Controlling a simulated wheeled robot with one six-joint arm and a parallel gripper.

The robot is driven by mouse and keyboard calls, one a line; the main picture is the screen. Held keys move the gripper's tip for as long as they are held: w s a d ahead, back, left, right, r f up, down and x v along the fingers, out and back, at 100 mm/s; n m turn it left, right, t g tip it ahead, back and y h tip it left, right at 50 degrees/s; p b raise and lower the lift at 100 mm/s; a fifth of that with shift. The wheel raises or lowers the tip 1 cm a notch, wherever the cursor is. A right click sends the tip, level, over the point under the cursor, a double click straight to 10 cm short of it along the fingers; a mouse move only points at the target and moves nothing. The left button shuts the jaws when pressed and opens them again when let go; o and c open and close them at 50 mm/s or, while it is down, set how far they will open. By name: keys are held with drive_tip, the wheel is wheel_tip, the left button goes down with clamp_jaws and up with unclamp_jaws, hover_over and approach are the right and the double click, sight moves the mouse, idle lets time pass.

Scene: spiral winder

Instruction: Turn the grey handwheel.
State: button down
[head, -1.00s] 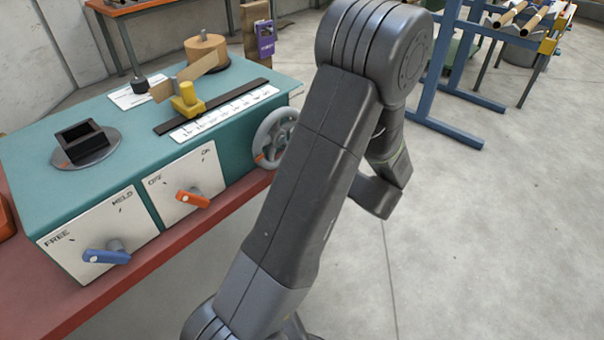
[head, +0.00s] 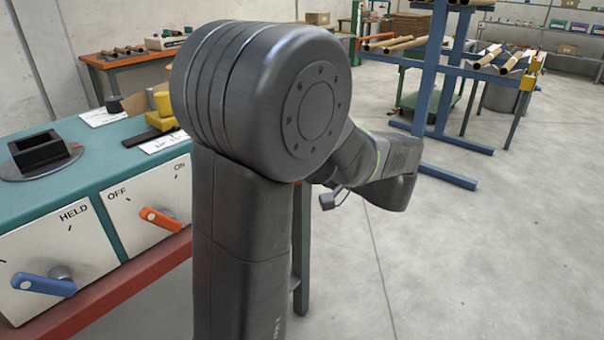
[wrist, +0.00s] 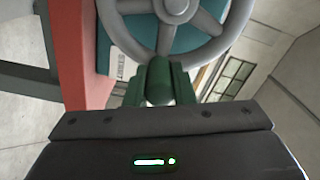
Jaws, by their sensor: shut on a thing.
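The grey handwheel (wrist: 205,22) fills the top of the wrist view, with its hub and spokes in front of a teal panel. My gripper (wrist: 160,70) has green fingers that reach the lower rim of the wheel and are shut on it. The exact contact is partly hidden by the fingers. In the head view my arm covers the handwheel and my gripper is out of sight. The teal machine (head: 100,150) stands at the left.
A blue lever (head: 42,284) and an orange lever (head: 160,219) stick out from the machine's front panels. The machine's red table edge (head: 125,288) runs below. A blue rack (head: 432,75) stands behind. Open floor lies to the right.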

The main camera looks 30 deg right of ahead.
drive_tip(key=shift+a+r+n+b, duration=0.15)
drive_tip(key=shift+r+n+b, duration=0.55)
drive_tip(key=shift+n+b, duration=0.7)
drive_tip(key=c, duration=1.2)
unclamp_jaws()
drive_tip(key=shift+r, duration=0.1)
drive_tip(key=shift+c, duration=0.2)
drive_tip(key=shift+s, duration=0.1)
drive_tip(key=p+v, duration=0.2)
drive_tip(key=v, duration=1.1)
drive_tip(key=shift+s, duration=0.35)
drive_tip(key=b+x, duration=0.2)
drive_tip(key=x, duration=1.1)
drive_tip(key=shift+w, duration=0.45)
